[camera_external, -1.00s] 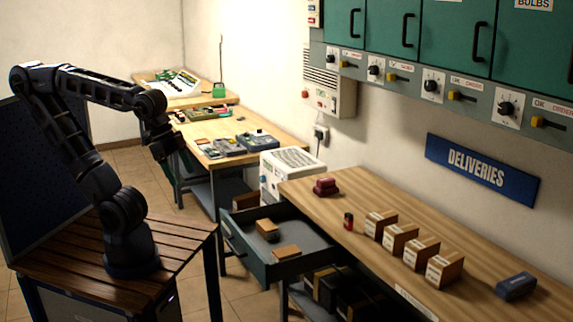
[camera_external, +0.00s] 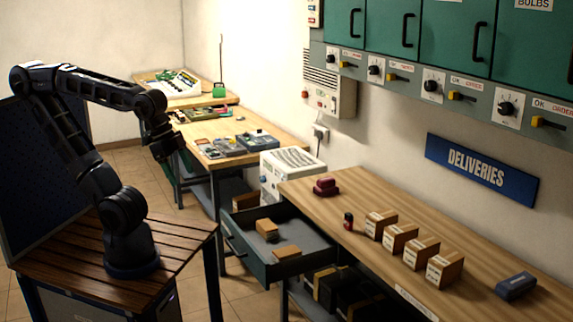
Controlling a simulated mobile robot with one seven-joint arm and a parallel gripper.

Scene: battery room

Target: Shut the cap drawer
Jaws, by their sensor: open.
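A dark green drawer (camera_external: 262,262) stands pulled out from under the wooden bench at the lower middle. Two small cardboard-coloured boxes, one at the back left (camera_external: 266,230) and one nearer the front (camera_external: 286,253), lie inside it. A handle runs along the drawer's left-facing front. My gripper (camera_external: 166,152) is at the end of my raised arm, above and to the left of the drawer and well apart from it. It is open and looks empty. The fingers are small and dark here, so their detail is hard to see.
The wooden bench (camera_external: 400,220) holds several small boxes, a red object (camera_external: 326,187), a small red bottle (camera_external: 348,221) and a blue case (camera_external: 516,286). A white machine (camera_external: 290,170) stands behind the drawer. Open floor (camera_external: 245,289) lies left of the drawer.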

